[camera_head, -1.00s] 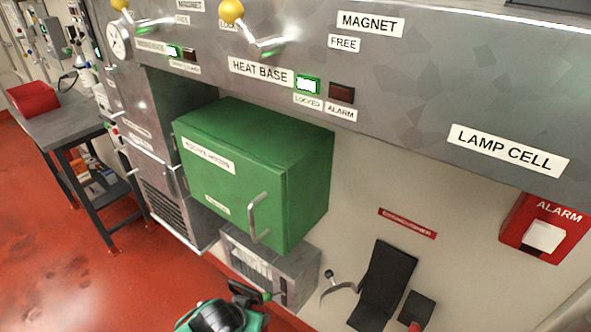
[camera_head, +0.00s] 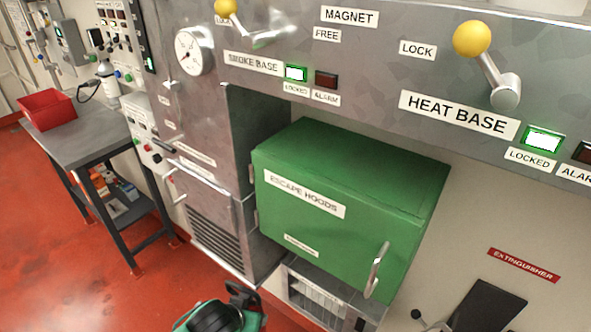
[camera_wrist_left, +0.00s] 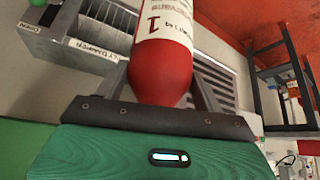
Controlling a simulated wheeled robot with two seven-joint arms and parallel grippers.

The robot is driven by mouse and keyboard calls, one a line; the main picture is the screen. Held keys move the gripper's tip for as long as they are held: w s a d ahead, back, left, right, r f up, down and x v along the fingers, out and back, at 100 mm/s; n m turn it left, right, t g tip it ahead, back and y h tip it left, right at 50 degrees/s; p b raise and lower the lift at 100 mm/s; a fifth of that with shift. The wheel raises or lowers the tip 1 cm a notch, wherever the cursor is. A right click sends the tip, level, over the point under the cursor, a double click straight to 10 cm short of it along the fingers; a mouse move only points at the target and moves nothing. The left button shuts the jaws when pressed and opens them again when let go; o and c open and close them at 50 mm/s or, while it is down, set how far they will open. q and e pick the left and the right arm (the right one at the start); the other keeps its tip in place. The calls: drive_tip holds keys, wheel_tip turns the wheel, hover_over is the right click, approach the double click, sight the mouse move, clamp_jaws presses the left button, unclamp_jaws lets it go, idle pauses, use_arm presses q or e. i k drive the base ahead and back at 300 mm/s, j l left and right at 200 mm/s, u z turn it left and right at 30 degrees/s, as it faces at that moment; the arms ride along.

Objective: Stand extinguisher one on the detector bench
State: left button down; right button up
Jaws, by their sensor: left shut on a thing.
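Extinguisher one (camera_wrist_left: 162,62) is a red cylinder with a white label reading 1, in the left wrist view. My left gripper (camera_wrist_left: 160,85) is shut on it, with a finger on each side. Its upper part runs out of the picture. In the head view my left gripper (camera_head: 238,300) shows at the bottom edge, and the extinguisher is not visible there. The likely detector bench (camera_head: 85,145) is a dark grey table at the left with a red tray on it. Its legs also show in the left wrist view (camera_wrist_left: 258,85). My right gripper is not in view.
A red open tray (camera_head: 48,110) sits on the bench's far left; the nearer top looks bare. A green escape hoods cabinet (camera_head: 345,210) juts from the wall at the right. A grey cabinet (camera_head: 200,215) stands between. Red floor (camera_head: 60,270) is clear before the bench.

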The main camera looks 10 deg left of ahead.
sight(72, 139)
drive_tip(key=i+j, duration=0.1)
drive_tip(key=j, duration=0.35)
drive_tip(key=i+j, duration=0.15)
drive_tip(key=j, duration=0.25)
drive_tip(key=i+j, duration=0.1)
drive_tip(key=j, duration=0.35)
drive_tip(key=i+j, duration=0.1)
drive_tip(key=j, duration=0.3)
drive_tip(key=i+j, duration=0.1)
drive_tip(key=j, duration=0.35)
drive_tip(key=i+j, duration=0.15)
drive_tip(key=j, duration=0.25)
drive_tip(key=i+j, duration=0.1)
drive_tip(key=j, duration=1.15)
drive_tip(key=i+j, duration=0.15)
drive_tip(key=j, duration=1.1)
drive_tip(key=i, duration=0.05)
